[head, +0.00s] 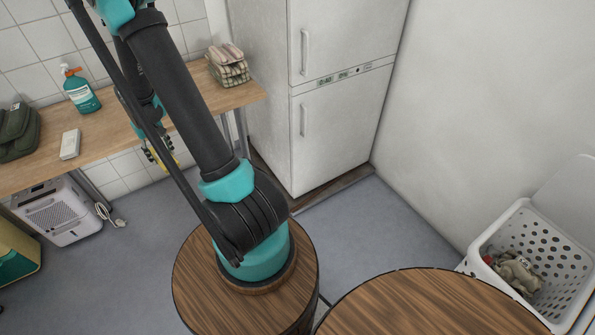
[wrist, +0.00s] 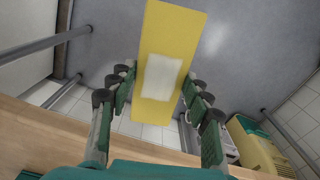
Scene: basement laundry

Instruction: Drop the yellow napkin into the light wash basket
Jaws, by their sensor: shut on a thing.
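The yellow napkin (wrist: 175,40) is a flat yellow strip with a white patch in its middle, seen in the wrist view. My gripper (wrist: 157,92) is shut on it, with fingers on both sides, and it hangs over the floor near the worktop edge. In the head view my gripper (head: 160,155) is small and partly hidden behind my arm, with a bit of yellow at it. A white basket with round holes (head: 548,233) stands at the far right, well apart from my gripper. Crumpled greyish cloth (head: 515,270) lies inside it. No label on it is readable.
A white fridge (head: 325,120) stands behind. Round wooden tops (head: 430,305) are in front. Grey floor (head: 370,225) is clear.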

